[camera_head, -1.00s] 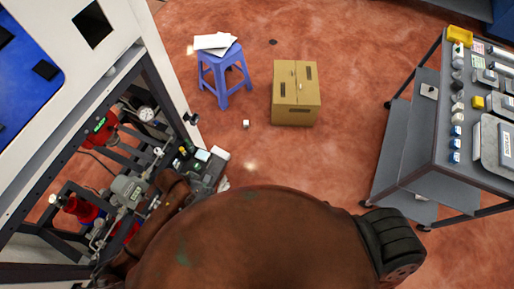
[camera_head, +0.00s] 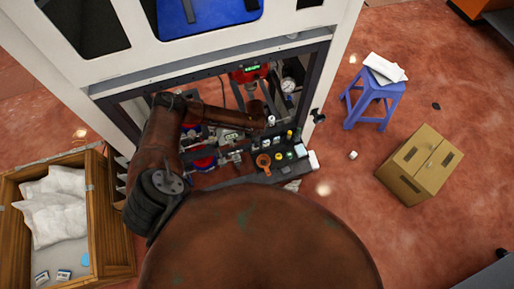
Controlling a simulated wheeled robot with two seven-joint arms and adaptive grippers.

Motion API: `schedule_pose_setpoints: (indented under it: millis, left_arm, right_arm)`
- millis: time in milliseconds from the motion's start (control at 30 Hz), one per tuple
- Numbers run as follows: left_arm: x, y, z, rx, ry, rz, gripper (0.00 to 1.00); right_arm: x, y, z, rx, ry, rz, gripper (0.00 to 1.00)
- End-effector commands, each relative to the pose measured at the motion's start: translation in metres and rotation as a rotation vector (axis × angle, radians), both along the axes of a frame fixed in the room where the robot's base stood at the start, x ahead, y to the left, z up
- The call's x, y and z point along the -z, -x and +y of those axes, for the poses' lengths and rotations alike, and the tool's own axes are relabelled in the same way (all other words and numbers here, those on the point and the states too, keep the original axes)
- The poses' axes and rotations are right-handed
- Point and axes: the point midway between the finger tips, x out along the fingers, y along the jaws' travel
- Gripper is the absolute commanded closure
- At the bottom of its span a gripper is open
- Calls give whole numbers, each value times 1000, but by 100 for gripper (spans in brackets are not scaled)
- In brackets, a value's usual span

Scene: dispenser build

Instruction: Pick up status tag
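I cannot pick out a status tag with certainty. Small dark, yellow, green and pale parts (camera_head: 289,154) sit along the dark ledge at the front of the machine bay, too small to tell apart. A white block (camera_head: 313,160) is at the ledge's right end. My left arm comes in from the left and reaches right into the bay. Its end (camera_head: 262,116) is above and left of these parts, and its fingers cannot be made out. My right gripper is not in view.
The white machine frame (camera_head: 345,40) surrounds the bay. A wooden crate (camera_head: 110,225) with white bags stands at the left. A blue stool (camera_head: 372,100) with papers and a cardboard box (camera_head: 420,165) stand at the right, with open red floor around them.

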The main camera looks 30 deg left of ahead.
Motion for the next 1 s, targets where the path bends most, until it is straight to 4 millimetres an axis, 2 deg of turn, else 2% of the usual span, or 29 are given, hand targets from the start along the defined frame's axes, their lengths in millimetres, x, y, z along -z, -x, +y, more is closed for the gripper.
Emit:
schedule_pose_setpoints:
  millis: [100,267,567,933,1000]
  left_arm:
    - [19,5,-3,1,-1,2,74]
    - [39,5,-4,1,-1,1,74]
    - [43,5,-4,2,0,0,74]
    - [43,5,-4,2,1,1,99]
    - [43,6,-4,2,1,1,100]
  right_arm:
    - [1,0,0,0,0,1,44]
    - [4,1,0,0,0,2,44]
    - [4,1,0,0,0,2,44]
    - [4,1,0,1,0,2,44]
    - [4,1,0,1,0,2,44]
